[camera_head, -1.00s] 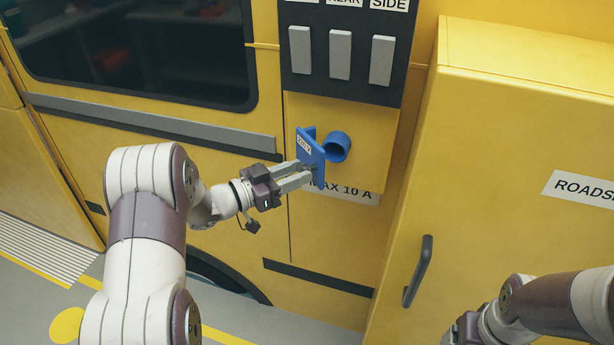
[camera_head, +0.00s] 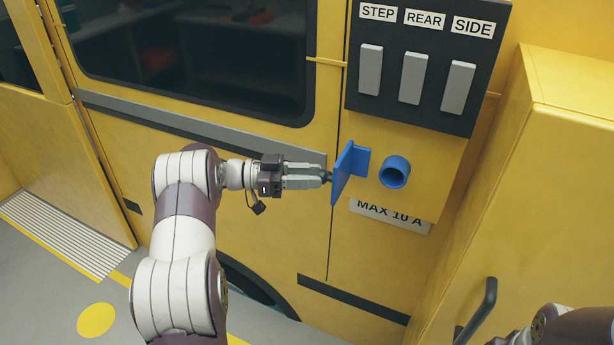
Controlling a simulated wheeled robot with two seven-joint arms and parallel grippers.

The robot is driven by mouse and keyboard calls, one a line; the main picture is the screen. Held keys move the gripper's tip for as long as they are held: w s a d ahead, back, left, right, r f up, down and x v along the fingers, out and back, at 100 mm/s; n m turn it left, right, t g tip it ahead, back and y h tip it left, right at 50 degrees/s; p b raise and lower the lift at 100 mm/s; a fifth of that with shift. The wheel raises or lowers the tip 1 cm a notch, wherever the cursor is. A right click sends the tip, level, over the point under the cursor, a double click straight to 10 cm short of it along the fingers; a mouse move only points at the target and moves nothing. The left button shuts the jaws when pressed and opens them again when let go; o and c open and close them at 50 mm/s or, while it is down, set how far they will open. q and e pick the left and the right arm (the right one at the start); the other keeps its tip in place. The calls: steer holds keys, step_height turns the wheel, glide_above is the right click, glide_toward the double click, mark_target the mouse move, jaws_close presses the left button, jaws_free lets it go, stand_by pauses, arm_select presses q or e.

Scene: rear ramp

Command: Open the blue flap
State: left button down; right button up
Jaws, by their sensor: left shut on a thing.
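The blue flap (camera_head: 345,170) stands swung out to the left of the round blue socket (camera_head: 394,172) on the yellow panel. The socket's opening is uncovered and faces me. My left gripper (camera_head: 326,179) is at the flap's left side, its fingers shut on the flap's edge; the fingertips are partly hidden there. My right arm (camera_head: 570,328) shows at the bottom right corner, and its gripper is outside the picture.
A dark panel with three grey switches (camera_head: 413,78), labelled STEP, REAR and SIDE, sits above the socket. A MAX 10 A label (camera_head: 390,215) is below it. A yellow cabinet (camera_head: 540,190) with a dark handle (camera_head: 477,312) stands at the right.

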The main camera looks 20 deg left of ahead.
arm_select(q)
steer(key=shift+w+a+r, duration=0.25)
steer(key=shift+w+a, duration=0.05)
steer(key=shift+w, duration=0.15)
arm_select(e)
steer(key=shift+w+a+r, duration=0.15)
steer(key=shift+w+a, duration=0.05)
steer(key=shift+a, duration=0.3)
arm_select(q)
steer(key=c, duration=1)
jaws_free()
steer(key=shift+d, duration=0.15)
steer(key=shift+o, duration=1.2)
steer(key=shift+w+d, duration=0.35)
steer(key=shift+d, duration=0.1)
steer(key=b+v, duration=0.3)
steer(key=v, duration=0.9)
steer(key=shift+a+f, duration=0.25)
steer(key=shift+a, duration=0.15)
arm_select(e)
steer(key=f, duration=0.2)
steer(key=d+f, duration=0.1)
steer(key=shift+w+f, duration=0.3)
